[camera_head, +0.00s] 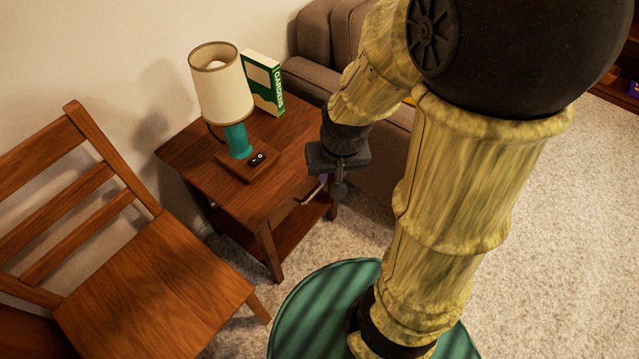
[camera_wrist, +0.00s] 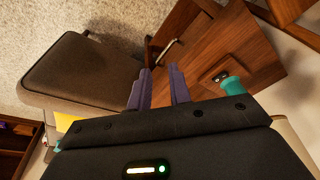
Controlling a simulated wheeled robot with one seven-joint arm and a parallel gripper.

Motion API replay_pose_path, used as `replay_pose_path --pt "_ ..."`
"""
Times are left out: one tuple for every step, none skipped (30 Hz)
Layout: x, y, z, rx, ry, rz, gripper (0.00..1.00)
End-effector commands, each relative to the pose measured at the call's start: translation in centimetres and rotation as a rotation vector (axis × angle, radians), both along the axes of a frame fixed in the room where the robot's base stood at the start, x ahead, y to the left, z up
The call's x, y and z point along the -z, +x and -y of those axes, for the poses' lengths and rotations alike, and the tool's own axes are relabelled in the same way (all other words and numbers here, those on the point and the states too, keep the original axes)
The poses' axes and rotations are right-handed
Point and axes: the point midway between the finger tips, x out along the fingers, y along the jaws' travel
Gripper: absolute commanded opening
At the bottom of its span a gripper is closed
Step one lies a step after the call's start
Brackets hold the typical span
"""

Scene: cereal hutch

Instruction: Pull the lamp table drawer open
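The wooden lamp table (camera_head: 190,140) stands against the wall in the head view; its top also shows at the right of the wrist view (camera_wrist: 235,45). A pale metal drawer handle (camera_head: 312,192) shows on its front, partly behind my gripper; it also appears in the wrist view (camera_wrist: 169,50). The drawer front is mostly hidden in the head view, and I cannot tell whether it is fully closed. My gripper (camera_head: 341,188) is just in front of the table, beside the handle. In the wrist view its two purple fingers (camera_wrist: 158,80) are apart and empty, short of the handle.
A wooden chair (camera_head: 150,280) is at left, a brown sofa (camera_head: 310,85) behind. Carpet (camera_head: 560,230) is clear at right.

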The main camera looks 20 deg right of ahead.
Motion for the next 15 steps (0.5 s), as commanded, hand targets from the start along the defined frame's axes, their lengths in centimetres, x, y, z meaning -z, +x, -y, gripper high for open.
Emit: replay_pose_path --pt "0.1 0.9 0.1 0.055 0.023 -0.016 0.2" --pt "0.3 1.5 0.2 0.095 0.04 -0.024 0.2" --pt "0.6 2.3 0.3 0.155 0.064 -0.036 0.2" --pt "0.9 3.0 0.4 0.204 0.081 -0.044 0.2" --pt "1.3 3.7 0.5 0.255 0.1 -0.054 0.2" --pt "1.8 4.6 0.8 0.325 0.123 -0.066 0.2" --pt "2.2 5.4 1.0 0.376 0.138 -0.074 0.2" --pt "2.7 6.0 1.2 0.428 0.153 -0.081 0.2" --pt "3.3 6.9 1.5 0.496 0.171 -0.09 0.2" --pt "3.8 7.6 1.8 0.544 0.182 -0.094 0.2" --pt "4.3 8.1 2.0 0.59 0.192 -0.1 0.2" --pt "4.9 8.8 2.3 0.645 0.204 -0.103 0.2" --pt "5.4 9.2 2.6 0.682 0.211 -0.107 0.2" --pt "5.8 9.7 2.8 0.715 0.217 -0.108 0.2" --pt "6.2 10.0 3.1 0.75 0.223 -0.109 0.2"
